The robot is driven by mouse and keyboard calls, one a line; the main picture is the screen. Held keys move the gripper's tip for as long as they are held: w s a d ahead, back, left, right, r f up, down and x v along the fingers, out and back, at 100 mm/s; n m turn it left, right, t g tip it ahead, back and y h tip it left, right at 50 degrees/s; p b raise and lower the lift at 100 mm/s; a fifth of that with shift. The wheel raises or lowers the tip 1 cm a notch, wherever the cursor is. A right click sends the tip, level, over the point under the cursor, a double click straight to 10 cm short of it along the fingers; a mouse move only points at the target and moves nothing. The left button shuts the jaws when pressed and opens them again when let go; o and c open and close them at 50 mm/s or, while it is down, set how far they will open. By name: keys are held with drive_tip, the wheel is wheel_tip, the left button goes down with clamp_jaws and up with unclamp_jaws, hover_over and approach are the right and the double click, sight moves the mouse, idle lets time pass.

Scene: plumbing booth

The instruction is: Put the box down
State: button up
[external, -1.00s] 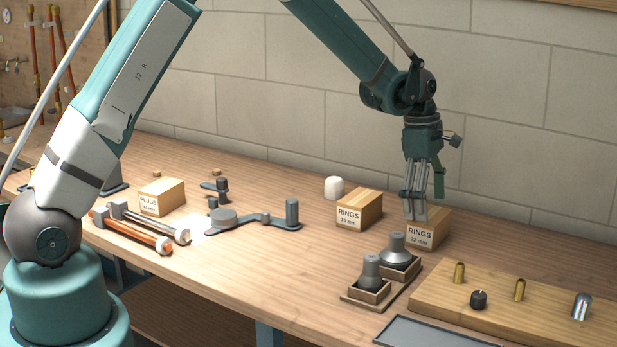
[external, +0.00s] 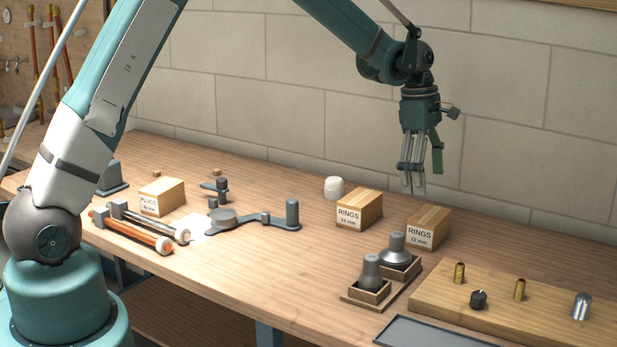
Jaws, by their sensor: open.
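My gripper (external: 413,190) is open and empty, with its fingers pointing down. It hangs above and slightly left of the rings 22 mm box (external: 420,237), apart from it. That box is a light wooden block with a white label and stands upright on the workbench (external: 240,279). A second box, labelled rings 15 mm (external: 350,215), stands to its left. A plugs box (external: 150,204) stands farther left on the bench.
A white cap (external: 334,187) stands behind the rings boxes. Two grey cone-shaped pieces (external: 371,273) sit in wooden holders in front. A wooden board (external: 440,293) with brass fittings lies at the right, near a grey tray (external: 430,333). A grey bar fixture (external: 282,223) lies left of centre.

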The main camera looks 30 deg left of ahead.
drive_tip(key=s+a+r+m+t, duration=0.3)
drive_tip(key=s+a+r+m, duration=0.5)
drive_tip(key=s+a+r, duration=1)
drive_tip(key=s+a+m+t+y, duration=0.1)
drive_tip(key=s+a+m, duration=0.4)
drive_tip(key=s, duration=0.7)
drive_tip(key=s+a+m+t, duration=0.3)
drive_tip(key=s+a+m, duration=0.2)
drive_tip(key=s, duration=0.8)
drive_tip(key=a, duration=0.3)
drive_tip(key=shift+y, duration=0.4)
drive_tip(key=shift+o, duration=0.4)
drive_tip(key=shift+a+r, duration=0.1)
